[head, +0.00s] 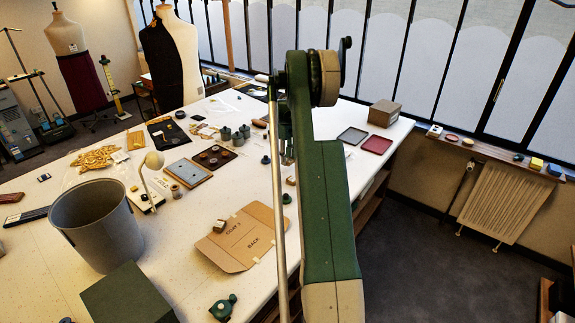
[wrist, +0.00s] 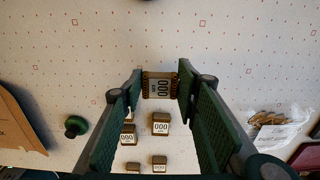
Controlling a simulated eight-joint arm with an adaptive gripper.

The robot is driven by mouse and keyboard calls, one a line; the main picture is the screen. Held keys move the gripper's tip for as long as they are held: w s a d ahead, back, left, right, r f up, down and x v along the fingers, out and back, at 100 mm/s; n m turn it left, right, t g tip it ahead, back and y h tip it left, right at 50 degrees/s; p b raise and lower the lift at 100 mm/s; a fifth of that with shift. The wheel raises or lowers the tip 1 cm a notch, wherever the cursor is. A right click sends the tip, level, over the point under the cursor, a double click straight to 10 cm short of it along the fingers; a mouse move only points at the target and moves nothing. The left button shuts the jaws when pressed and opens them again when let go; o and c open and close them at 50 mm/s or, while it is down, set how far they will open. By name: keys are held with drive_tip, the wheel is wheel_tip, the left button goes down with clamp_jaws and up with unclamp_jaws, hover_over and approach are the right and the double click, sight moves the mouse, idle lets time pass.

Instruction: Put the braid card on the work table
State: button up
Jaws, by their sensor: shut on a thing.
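The braid card (wrist: 160,86) is a small pale card marked 000 with brown braid at its two sides. It sits between the fingertips of my gripper (wrist: 159,88) in the wrist view, and both fingers press on its sides. The work table (head: 75,247) is the large white table; its speckled top (wrist: 220,40) lies under the card in the wrist view. I cannot tell whether the card touches the top. In the head view my green arm hides much of my gripper (head: 286,150), and the card is not clear there.
Several similar 000-marked blocks (wrist: 161,124) lie nearby, with a green knob (wrist: 76,126) to the left and a clear bag (wrist: 265,125) to the right. A cardboard pattern (head: 240,240), grey bin (head: 95,222) and red tray (head: 376,144) also occupy the table. Bare top lies beyond the card.

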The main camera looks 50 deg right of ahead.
sight(288, 160)
drive_tip(key=shift+f, duration=1.85)
drive_tip(key=shift+f, duration=0.15)
drive_tip(key=o, duration=0.7)
drive_tip(key=shift+o, duration=0.2)
drive_tip(key=shift+r, duration=0.2)
wheel_tip(288, 160, up, 12)
